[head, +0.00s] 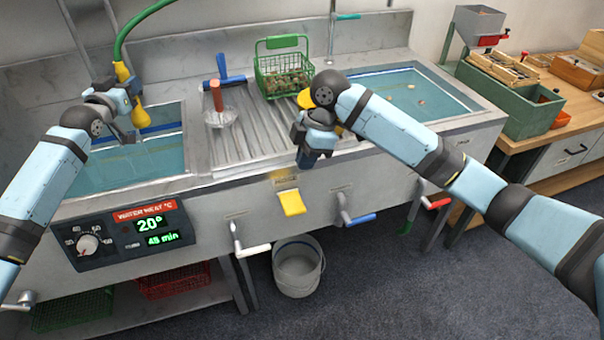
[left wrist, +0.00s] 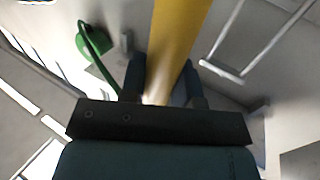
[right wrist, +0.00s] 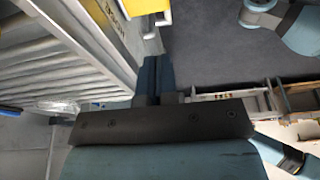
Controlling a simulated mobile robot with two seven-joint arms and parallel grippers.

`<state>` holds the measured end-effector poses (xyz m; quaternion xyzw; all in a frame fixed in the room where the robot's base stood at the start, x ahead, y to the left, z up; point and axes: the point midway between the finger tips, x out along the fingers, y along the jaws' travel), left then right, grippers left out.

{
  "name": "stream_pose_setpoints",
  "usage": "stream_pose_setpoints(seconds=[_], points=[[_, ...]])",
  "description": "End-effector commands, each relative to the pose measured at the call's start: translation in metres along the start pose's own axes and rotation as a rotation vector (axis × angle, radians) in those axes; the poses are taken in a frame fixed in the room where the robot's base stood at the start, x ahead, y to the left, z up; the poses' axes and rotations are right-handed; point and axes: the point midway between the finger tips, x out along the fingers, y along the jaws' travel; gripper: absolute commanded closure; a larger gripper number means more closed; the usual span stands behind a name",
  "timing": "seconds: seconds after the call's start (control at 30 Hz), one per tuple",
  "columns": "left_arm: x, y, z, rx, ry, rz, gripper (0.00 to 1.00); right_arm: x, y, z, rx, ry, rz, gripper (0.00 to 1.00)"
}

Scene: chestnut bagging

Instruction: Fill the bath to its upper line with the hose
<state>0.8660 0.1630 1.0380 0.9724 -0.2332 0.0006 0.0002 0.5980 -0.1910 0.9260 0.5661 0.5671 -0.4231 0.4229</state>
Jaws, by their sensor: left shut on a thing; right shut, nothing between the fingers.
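The left bath (head: 150,158) holds blue-green water; a blue band runs along its far wall. My left gripper (head: 132,88) is shut on the yellow hose nozzle (head: 122,72), which points down over the bath's far side. The nozzle also shows between the fingers in the left wrist view (left wrist: 180,40). The green hose (head: 122,38) rises from it. I cannot tell whether water flows.
A ribbed drainboard (head: 250,150) lies between the left bath and the right bath (head: 455,100). A green basket (head: 284,68) stands on it. A control panel (head: 125,232) reads 20° and 45 min. White-, blue- and red-handled levers line the front. A bucket (head: 297,270) stands below.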

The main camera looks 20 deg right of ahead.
Motion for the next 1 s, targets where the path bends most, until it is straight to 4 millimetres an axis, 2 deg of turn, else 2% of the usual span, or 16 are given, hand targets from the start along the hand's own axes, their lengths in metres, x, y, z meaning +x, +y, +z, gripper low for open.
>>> stream_pose_setpoints(seconds=[0.3, 0.5, 0.7, 1.0], points=[[0.000, -0.001, 0.000, 0.000, 0.001, -0.001, 1.00, 0.067, -0.001, 0.000, 0.001, 0.000, -0.002, 1.00], [0.000, 0.000, 0.000, 0.000, 0.000, -0.001, 1.00, 0.103, -0.001, 0.005, 0.002, 0.000, -0.002, 1.00], [0.000, -0.001, 0.000, 0.000, 0.001, -0.001, 1.00, 0.121, 0.000, 0.010, 0.002, 0.000, 0.000, 1.00], [0.000, -0.001, 0.000, 0.000, 0.001, -0.001, 1.00, 0.125, 0.000, 0.011, 0.000, 0.000, 0.001, 1.00]])
